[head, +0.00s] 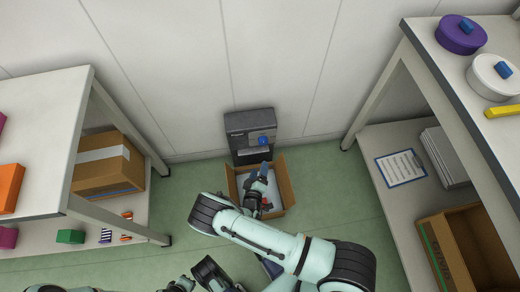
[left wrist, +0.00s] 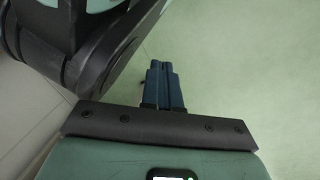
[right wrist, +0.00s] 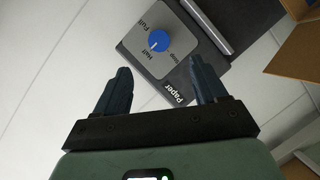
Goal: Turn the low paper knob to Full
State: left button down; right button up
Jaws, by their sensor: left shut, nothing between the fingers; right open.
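The paper knob (right wrist: 158,41) is a round blue dial on a grey plate of the dark box marked "Paper" (right wrist: 175,92). Its white mark points toward the "Half" label; "Full" and "Stop" are also printed around it. In the head view the blue knob (head: 263,141) is on the box's front, low against the wall. My right gripper (right wrist: 160,68) is open, its fingers pointing toward the knob, apart from it and with nothing between them. In the head view the right gripper (head: 263,175) is just below the knob. My left gripper (left wrist: 159,66) is shut and empty over green floor.
An open cardboard box (head: 284,183) stands on the floor just below the dark box, under my right gripper. A shelf (head: 40,90) stands at left with a closed carton (head: 108,165). A shelf (head: 425,30) at right holds round containers.

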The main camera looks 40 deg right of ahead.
aim_at(263, 143)
jog(key=b+x, duration=0.1)
jog(key=x, duration=0.3)
jog(key=b+x, duration=0.1)
jog(key=x, duration=0.4)
jog(key=b+x, duration=0.1)
jog(key=x, duration=0.3)
jog(key=shift+w+d+r+b, duration=0.1)
jog(key=shift+w+r+b, duration=0.25)
jog(key=shift+w, duration=0.05)
pick_arm(q)
jog(key=s+a+f+g, duration=0.1)
jog(key=s+f+g, duration=0.1)
jog(key=s+f, duration=0.2)
jog(key=s, duration=0.3)
jog(key=shift+f+n, duration=0.25)
jog(key=shift+n, duration=0.05)
pick_arm(e)
jog(key=c, duration=1.1)
jog(key=shift+o, duration=0.2)
pick_arm(q)
jog(key=shift+w, duration=0.1)
